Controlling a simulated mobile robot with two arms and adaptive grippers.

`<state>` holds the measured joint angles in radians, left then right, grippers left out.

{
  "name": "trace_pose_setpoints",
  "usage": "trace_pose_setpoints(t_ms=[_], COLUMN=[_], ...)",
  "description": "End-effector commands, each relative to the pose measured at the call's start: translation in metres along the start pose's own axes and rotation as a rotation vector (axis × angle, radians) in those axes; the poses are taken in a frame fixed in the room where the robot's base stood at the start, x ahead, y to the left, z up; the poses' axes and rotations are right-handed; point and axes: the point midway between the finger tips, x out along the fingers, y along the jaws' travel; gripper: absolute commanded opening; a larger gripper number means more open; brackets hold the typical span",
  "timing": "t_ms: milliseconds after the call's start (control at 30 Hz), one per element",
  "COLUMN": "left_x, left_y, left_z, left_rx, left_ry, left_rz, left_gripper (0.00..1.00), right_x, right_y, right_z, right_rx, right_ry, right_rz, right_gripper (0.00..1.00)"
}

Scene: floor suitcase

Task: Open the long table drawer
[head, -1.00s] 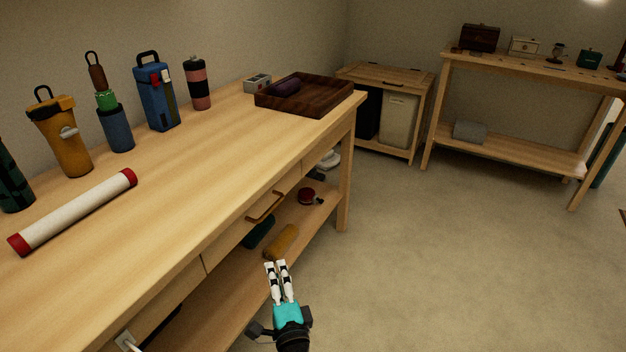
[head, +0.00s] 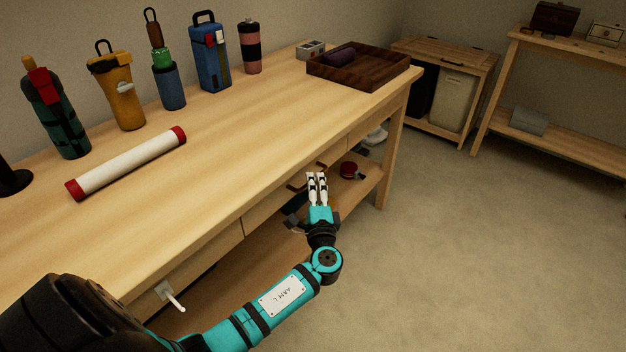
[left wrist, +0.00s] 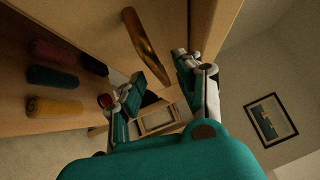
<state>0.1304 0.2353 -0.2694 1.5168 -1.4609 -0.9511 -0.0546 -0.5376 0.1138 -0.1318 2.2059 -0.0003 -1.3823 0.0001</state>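The wooden workbench (head: 240,135) has a drawer front (head: 268,208) on its long side, and it looks flush with the bench. Its brown bar handle (head: 297,184) is partly hidden behind my left gripper (head: 317,176) in the head view. In the left wrist view the handle (left wrist: 144,42) runs slantwise just beyond the fingers. My left gripper (left wrist: 166,68) has its two fingers apart there, with a gap and nothing held between them. I cannot tell whether a finger touches the handle. My right gripper is in neither view.
The bench's lower shelf holds a red round item (head: 349,170). A dark tray (head: 365,72), bottles and a white tube (head: 128,163) stand or lie on top. The floor (head: 470,250) to the right is clear.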

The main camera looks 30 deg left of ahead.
Motion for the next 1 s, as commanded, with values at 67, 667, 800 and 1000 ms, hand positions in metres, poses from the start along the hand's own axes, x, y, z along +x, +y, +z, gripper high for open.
trace_pose_setpoints(t_ms=[67, 667, 800, 1000], left_x=[0.012, 0.026, 0.026, 0.026], left_y=[0.000, 0.000, 0.000, 0.001], left_z=[0.000, 0.000, 0.000, 0.000], left_rx=[0.001, 0.001, 0.000, 0.001], left_ry=[-0.001, 0.000, 0.000, 0.000], left_rz=[-0.001, 0.000, 0.000, 0.002], left_gripper=[0.34, 0.19, 0.00, 0.00], right_x=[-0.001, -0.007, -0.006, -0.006], right_y=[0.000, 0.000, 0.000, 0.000], right_z=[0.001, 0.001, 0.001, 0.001], right_rx=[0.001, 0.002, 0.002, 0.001], right_ry=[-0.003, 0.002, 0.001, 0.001], right_rz=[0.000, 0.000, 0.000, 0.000], right_gripper=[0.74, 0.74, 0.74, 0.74])
